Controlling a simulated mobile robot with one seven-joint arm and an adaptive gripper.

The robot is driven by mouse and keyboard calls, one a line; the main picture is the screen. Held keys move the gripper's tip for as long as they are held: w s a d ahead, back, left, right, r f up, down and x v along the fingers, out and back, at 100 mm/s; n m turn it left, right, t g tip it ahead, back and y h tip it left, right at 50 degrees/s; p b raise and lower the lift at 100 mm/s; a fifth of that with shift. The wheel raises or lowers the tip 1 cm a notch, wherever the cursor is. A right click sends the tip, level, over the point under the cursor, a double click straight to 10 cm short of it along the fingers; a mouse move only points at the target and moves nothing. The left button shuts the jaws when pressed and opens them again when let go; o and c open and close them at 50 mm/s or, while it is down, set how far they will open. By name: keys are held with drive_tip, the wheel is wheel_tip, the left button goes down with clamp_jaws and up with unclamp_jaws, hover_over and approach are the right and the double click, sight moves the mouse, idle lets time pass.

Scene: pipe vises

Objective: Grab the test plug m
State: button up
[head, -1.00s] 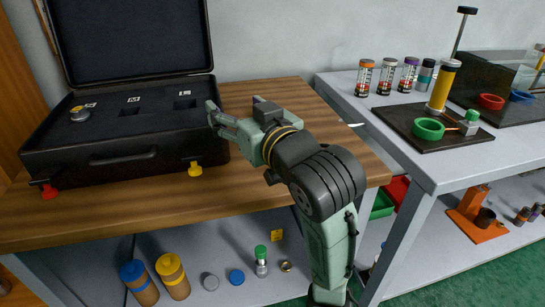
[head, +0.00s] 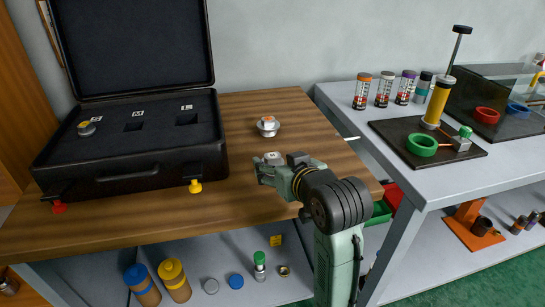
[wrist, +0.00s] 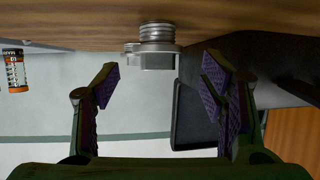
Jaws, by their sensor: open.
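A metallic plug with a grey-white top (head: 273,157) stands on the wooden table just beyond my gripper (head: 262,175). In the wrist view, which looks upside down, a grey threaded plug (wrist: 156,45) is ahead of the open fingers (wrist: 160,82), between their lines and apart from them. I cannot read a size on either plug. My gripper is open and empty.
The open black case (head: 130,176) stands left of my gripper. A plug (head: 86,128) sits in its left slot; its middle slot, marked M (head: 134,127), is empty. Bare wood lies to the right. A grey bench (head: 440,172) with jars and a tray stands farther right.

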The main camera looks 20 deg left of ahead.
sight(275, 160)
drive_tip(key=p+x, duration=0.1)
drive_tip(key=x, duration=0.4)
drive_tip(key=shift+w+f, duration=0.1)
drive_tip(key=shift+f, duration=0.15)
drive_tip(key=shift+d, duration=0.1)
drive_tip(key=c, duration=1.2)
drive_tip(key=shift+r, duration=0.2)
drive_tip(key=shift+c, duration=0.2)
